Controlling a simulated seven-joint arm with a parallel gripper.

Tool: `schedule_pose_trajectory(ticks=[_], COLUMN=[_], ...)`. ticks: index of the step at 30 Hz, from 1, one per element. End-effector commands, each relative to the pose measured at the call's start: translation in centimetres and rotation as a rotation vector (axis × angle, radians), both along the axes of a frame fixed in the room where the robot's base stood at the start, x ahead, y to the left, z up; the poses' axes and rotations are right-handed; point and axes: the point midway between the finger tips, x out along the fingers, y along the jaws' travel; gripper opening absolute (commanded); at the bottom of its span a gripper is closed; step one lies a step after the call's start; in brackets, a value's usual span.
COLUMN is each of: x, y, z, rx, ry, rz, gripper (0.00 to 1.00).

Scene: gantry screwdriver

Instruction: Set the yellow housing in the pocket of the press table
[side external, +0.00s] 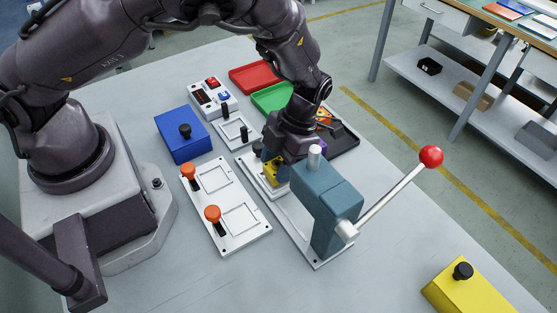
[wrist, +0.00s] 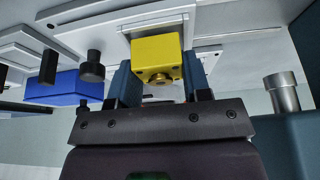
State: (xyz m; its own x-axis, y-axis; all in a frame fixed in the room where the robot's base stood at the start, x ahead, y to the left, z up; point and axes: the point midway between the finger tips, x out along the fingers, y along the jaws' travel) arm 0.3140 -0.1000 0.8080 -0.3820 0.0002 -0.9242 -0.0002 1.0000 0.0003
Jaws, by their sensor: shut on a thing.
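The yellow housing (side external: 271,174) is between the fingers of my gripper (side external: 268,164), at the press. In the wrist view the housing (wrist: 158,54) is a yellow block with a round boss, and my gripper (wrist: 160,82) is shut on it from both sides. The white press table (side external: 252,179) lies under it, beside the teal press body (side external: 325,205). In the wrist view the table's pale plate (wrist: 205,15) is close behind the housing. My wrist and the press hide part of the housing. I cannot tell whether it touches the pocket floor.
The press lever with a red ball (side external: 431,156) sticks out to the right. A white plate with orange-knobbed clamps (side external: 226,207), a blue box (side external: 183,134) and a switch box (side external: 210,99) stand left. Red (side external: 262,77) and green (side external: 272,97) trays lie behind. A yellow box (side external: 466,290) stands front right.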

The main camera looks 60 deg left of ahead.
Motion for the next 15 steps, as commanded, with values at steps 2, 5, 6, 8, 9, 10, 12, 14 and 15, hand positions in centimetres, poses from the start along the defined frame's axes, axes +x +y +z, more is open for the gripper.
schedule_pose_trajectory(ticks=[2, 5, 6, 8, 9, 10, 12, 14, 15], x=[0.0, 0.0, 0.0, 0.0, -0.01, -0.01, -0.02, -0.02, -0.02], y=[0.0, 0.0, 0.0, 0.0, 0.0, -0.01, -0.02, -0.02, -0.02], z=[0.01, 0.01, -0.01, -0.06, -0.13, -0.18, -0.34, -0.47, -0.54], rx=[0.0, 0.0, 0.0, 0.0, 0.0, 0.0, 0.0, 0.0, 0.0], ry=[0.0, 0.0, 0.0, 0.0, 0.0, 0.001, 0.001, 0.001, 0.001], rz=[0.0, 0.0, 0.0, 0.0, 0.0, 0.0, 0.0, -0.001, 0.0], gripper=[0.18, 0.18, 0.18, 0.18, 0.18, 0.18, 0.18, 0.18, 0.18])
